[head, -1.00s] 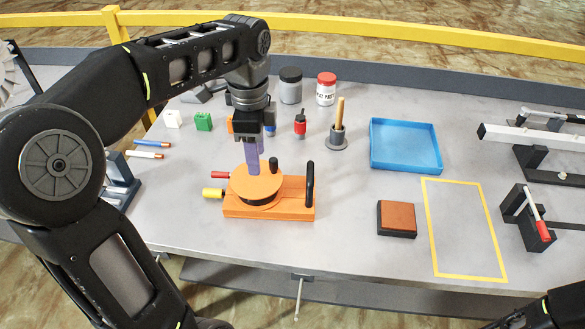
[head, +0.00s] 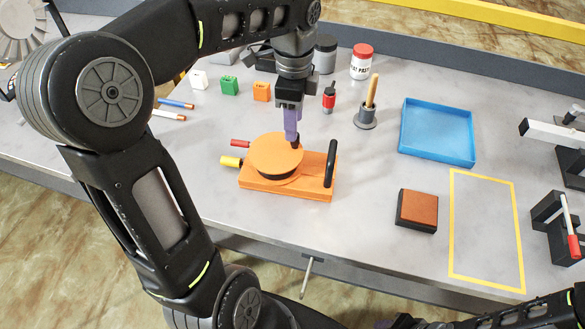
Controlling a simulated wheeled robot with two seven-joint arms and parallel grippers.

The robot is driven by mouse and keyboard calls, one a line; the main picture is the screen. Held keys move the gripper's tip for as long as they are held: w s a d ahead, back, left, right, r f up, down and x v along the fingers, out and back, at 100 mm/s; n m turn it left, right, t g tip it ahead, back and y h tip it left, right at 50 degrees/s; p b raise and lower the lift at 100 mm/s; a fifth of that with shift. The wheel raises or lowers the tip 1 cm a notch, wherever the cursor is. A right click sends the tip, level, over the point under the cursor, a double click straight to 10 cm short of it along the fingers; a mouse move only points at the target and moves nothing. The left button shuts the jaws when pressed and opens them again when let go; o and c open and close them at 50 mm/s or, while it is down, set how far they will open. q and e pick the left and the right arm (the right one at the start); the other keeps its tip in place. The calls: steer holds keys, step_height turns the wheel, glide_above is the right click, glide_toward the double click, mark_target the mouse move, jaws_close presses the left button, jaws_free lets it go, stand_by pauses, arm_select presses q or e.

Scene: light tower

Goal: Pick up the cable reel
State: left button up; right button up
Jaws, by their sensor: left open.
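The orange cable reel (head: 272,188) sits on the grey bench. It has a round orange drum top (head: 270,156), a dark knob on the drum's right side, and an upright black handle (head: 331,163) at its right end. A red and a yellow plug stick out at its left. My left gripper (head: 292,138) is open and points down at the drum's back right edge, by the knob, left of the handle. Its purple fingers overlap in this view and partly cover the knob; I cannot tell whether they touch it. My right gripper is out of view; only part of that arm shows.
A blue tray (head: 437,133), a brown-topped block (head: 417,209) and a yellow taped rectangle (head: 485,286) lie to the right. A holder with a wooden-handled tool (head: 367,116) and a red-and-black item (head: 329,98) stand behind the reel. Bench in front of the reel is clear.

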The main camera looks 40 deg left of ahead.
mark_target(289, 160)
arm_select(q)
steer(key=shift+f+p, duration=0.4)
steer(key=shift+f, duration=2.2)
steer(key=shift+c, duration=0.6)
jaws_close()
steer(key=shift+w+r, duration=0.1)
